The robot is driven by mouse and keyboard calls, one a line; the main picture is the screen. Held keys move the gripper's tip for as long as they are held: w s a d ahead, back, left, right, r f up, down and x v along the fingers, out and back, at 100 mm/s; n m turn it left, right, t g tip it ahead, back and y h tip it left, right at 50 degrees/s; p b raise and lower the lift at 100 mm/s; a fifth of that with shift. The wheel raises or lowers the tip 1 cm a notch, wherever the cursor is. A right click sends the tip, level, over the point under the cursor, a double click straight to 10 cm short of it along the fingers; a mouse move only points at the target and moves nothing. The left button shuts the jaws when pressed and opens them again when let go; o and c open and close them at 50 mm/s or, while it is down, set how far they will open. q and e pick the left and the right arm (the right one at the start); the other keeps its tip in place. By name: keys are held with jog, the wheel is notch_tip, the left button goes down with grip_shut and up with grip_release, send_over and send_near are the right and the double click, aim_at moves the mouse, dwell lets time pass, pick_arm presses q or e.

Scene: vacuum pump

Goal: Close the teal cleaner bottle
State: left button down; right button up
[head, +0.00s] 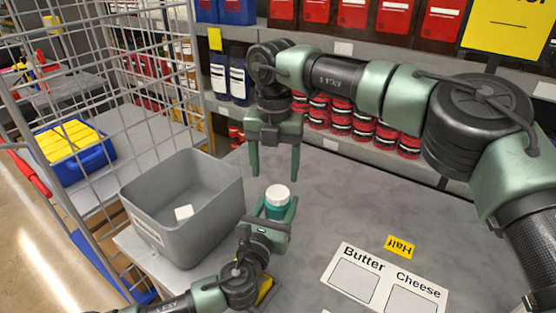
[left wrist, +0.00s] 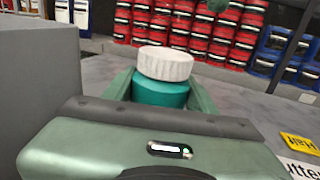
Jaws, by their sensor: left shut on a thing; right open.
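The teal cleaner bottle (head: 277,209) stands upright on the grey table, with a white cap (head: 277,192) on its top. In the left wrist view the teal body (left wrist: 160,93) and the white cap (left wrist: 166,63) show close up; whether the cap is fully screwed down I cannot tell. My left gripper (head: 275,207) is shut on the bottle's body, one finger on each side. My right gripper (head: 274,172) is open and empty, fingers pointing down, above and just behind the bottle, clear of the cap.
A grey bin (head: 200,235) with a small white block (head: 184,212) inside stands left of the bottle. A board marked Butter and Cheese (head: 375,284) and a yellow Half label (head: 399,246) lie at the right front. Shelves of red tins stand behind; a wire cage is at left.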

aim_at(278, 192)
jog(key=n, duration=0.5)
jog(key=shift+r, duration=0.15)
jog(key=n, duration=0.7)
jog(key=shift+d+r, duration=0.1)
jog(key=shift+r, duration=0.15)
jog(key=n, duration=0.4)
jog(key=shift+w+r+n, duration=0.1)
jog(key=shift+r+n, duration=0.1)
jog(key=shift+n, duration=0.2)
jog(key=n, duration=0.5)
jog(key=shift+w+d+r+n, duration=0.1)
jog(key=shift+d+r+n, duration=0.1)
jog(key=shift+d+n, duration=0.1)
jog(key=shift+f, duration=4.05)
